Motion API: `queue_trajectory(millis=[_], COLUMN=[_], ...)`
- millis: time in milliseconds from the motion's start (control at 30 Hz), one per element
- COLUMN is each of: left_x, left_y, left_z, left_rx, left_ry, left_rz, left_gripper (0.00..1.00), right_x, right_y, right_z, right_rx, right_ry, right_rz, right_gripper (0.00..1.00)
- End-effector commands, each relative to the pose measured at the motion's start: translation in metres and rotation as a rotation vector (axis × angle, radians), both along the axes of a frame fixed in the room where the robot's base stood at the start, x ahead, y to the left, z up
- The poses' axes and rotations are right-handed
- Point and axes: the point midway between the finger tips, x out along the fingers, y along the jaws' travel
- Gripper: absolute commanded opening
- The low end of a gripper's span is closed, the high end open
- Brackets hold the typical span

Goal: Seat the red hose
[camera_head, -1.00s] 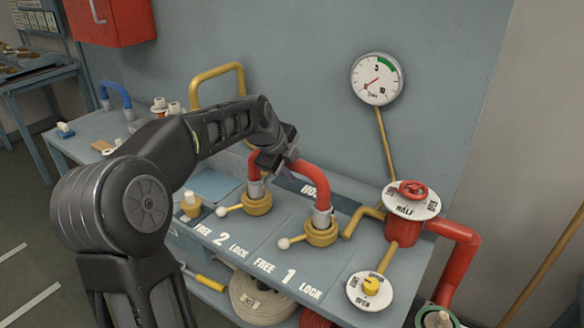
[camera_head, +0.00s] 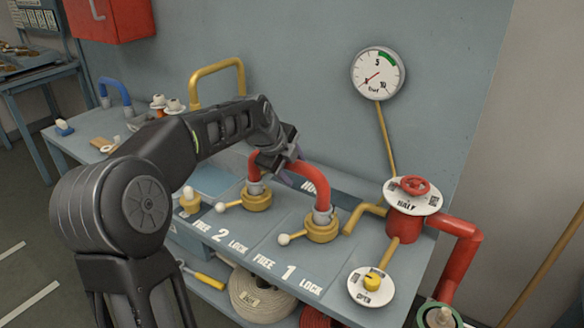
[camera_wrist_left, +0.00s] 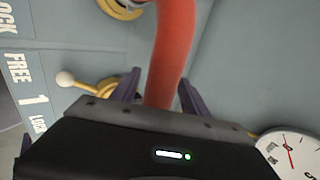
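The red hose (camera_head: 321,175) is an upright arch over the bench. Its metal end fittings stand in two yellow collars, one at station 2 (camera_head: 257,201) and one at station 1 (camera_head: 322,231); I cannot tell how deep they sit. Each collar has a white-knobbed lever pointing left, toward the FREE side. My left gripper (camera_head: 283,165) is at the top of the arch. In the wrist view, the fingers of my left gripper (camera_wrist_left: 158,95) stand apart on either side of the hose (camera_wrist_left: 172,50), with a gap at the left finger. My right gripper is out of view.
A gauge (camera_head: 378,74) hangs on the wall, right of the hose. A red valve wheel (camera_head: 413,186) and a yellow knob plate (camera_head: 371,286) are at right. A yellow arch (camera_head: 217,76) and a blue arch (camera_head: 116,86) stand to the left. A coiled hose (camera_head: 258,296) lies below.

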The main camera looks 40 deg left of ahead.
Motion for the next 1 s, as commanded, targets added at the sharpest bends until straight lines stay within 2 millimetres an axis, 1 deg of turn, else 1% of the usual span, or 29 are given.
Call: queue_trajectory(millis=[267, 367, 467, 800, 900, 1000], left_x=[-0.001, -0.003, -0.008, -0.038, -0.043, -0.045], left_y=[0.000, 0.000, 0.000, -0.001, -0.001, -0.001], left_z=[-0.003, 0.001, 0.010, 0.055, 0.062, 0.064], left_rx=[-0.001, -0.001, 0.000, 0.001, 0.000, -0.001], left_ry=[0.005, 0.002, 0.001, -0.002, -0.001, 0.001], left_rz=[0.000, 0.001, 0.000, -0.001, 0.000, -0.001], left_gripper=[0.56, 0.56, 0.56, 0.56, 0.56, 0.56], right_x=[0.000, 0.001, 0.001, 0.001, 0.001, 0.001], right_y=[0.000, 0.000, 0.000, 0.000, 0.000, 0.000], right_z=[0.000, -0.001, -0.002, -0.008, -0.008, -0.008], right_rx=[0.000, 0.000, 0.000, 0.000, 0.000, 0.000], right_ry=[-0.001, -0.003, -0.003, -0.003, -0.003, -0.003], right_rz=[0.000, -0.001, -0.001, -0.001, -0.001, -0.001], right_gripper=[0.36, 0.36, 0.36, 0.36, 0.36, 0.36])
